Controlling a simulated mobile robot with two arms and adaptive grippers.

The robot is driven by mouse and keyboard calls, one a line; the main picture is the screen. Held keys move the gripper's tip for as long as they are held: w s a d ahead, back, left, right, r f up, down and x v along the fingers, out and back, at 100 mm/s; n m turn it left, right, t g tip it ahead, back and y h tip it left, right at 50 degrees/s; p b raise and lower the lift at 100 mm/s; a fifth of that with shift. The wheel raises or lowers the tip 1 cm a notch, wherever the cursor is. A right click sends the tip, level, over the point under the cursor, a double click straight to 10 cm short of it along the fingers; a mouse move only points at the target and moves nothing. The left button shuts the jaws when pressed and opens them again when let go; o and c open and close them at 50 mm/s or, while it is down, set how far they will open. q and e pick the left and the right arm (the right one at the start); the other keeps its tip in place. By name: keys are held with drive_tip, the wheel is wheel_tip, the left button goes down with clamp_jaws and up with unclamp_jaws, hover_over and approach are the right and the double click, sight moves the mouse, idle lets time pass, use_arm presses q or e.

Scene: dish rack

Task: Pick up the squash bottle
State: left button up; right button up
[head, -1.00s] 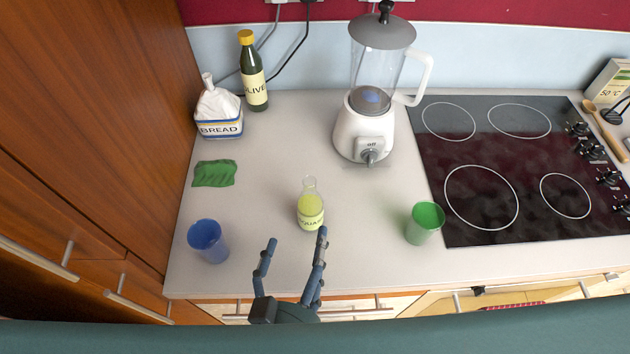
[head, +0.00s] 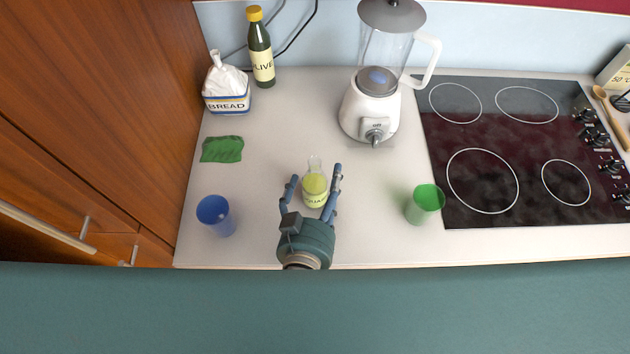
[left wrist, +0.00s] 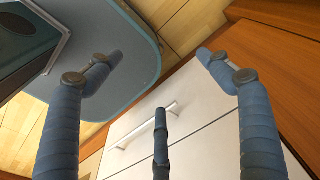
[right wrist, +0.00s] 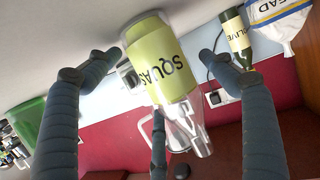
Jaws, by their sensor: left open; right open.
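In the right wrist view the bottle (right wrist: 163,70) shows upside down between the open fingers (right wrist: 155,58), with visible gaps to both sides. My left gripper (left wrist: 158,60) is open and empty in the left wrist view, facing white drawer fronts and the floor. It is not in the head view.
A blue cup (head: 215,216) stands left of the bottle and a green cup (head: 425,204) right of it. A green cloth (head: 222,149), bread bag (head: 226,85), olive oil bottle (head: 261,50) and blender (head: 370,105) stand further back. A hob (head: 465,165) is at right.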

drive_tip(key=shift+c, duration=0.8)
use_arm(q)
drive_tip(key=shift+s+a+f, duration=0.1)
drive_tip(key=shift+s, duration=0.6)
use_arm(e)
drive_tip(key=c, duration=1.3)
